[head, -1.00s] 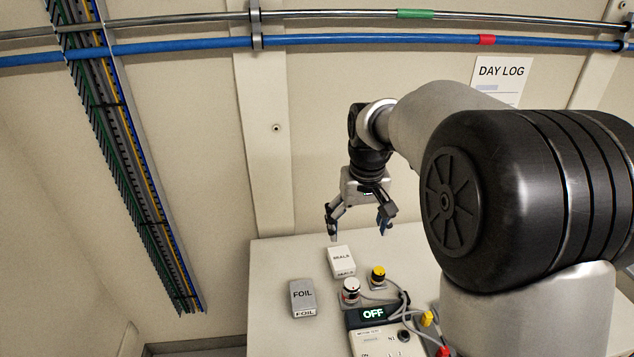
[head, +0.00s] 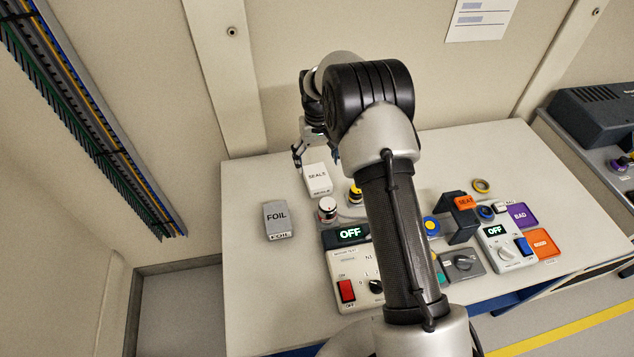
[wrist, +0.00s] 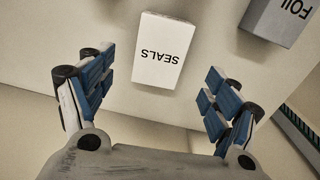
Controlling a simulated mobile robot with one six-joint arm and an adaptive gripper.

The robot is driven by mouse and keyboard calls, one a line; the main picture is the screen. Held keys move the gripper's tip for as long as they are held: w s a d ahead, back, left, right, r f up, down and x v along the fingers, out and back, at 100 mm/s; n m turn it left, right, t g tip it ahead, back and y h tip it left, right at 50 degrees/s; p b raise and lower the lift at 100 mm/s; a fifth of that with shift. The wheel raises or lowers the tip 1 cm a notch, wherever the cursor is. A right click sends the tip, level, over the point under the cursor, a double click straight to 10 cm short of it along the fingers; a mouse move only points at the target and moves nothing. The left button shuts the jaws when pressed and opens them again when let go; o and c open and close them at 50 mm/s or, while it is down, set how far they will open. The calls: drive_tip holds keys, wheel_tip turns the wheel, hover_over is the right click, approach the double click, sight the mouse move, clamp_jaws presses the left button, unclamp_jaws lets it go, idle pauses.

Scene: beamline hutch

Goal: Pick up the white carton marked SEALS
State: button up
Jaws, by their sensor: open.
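The white carton marked SEALS (head: 317,177) stands on the table near its back left part. In the wrist view the carton (wrist: 158,50) lies ahead of my open fingers, a little left of the middle between them, with its lettering upside down. My gripper (wrist: 152,97) is open and empty, its blue-padded fingers spread wider than the carton. In the head view my gripper (head: 315,157) is just behind and above the carton, partly hidden by my arm. It does not appear to touch the carton.
A grey FOIL carton (head: 278,219) stands to the left of SEALS. White-topped (head: 327,207) and yellow-topped (head: 355,193) items stand close in front, by a control box reading OFF (head: 347,262). The wall is close behind the table (head: 250,305). The table's left front is clear.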

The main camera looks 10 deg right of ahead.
sight(317, 175)
wheel_tip(317, 175, down, 9)
drive_tip(key=shift+r+b, duration=0.2)
drive_tip(key=shift+b, duration=1.05)
drive_tip(key=shift+c, duration=0.3)
drive_tip(key=c, duration=1.1)
drive_tip(key=shift+r, duration=0.1)
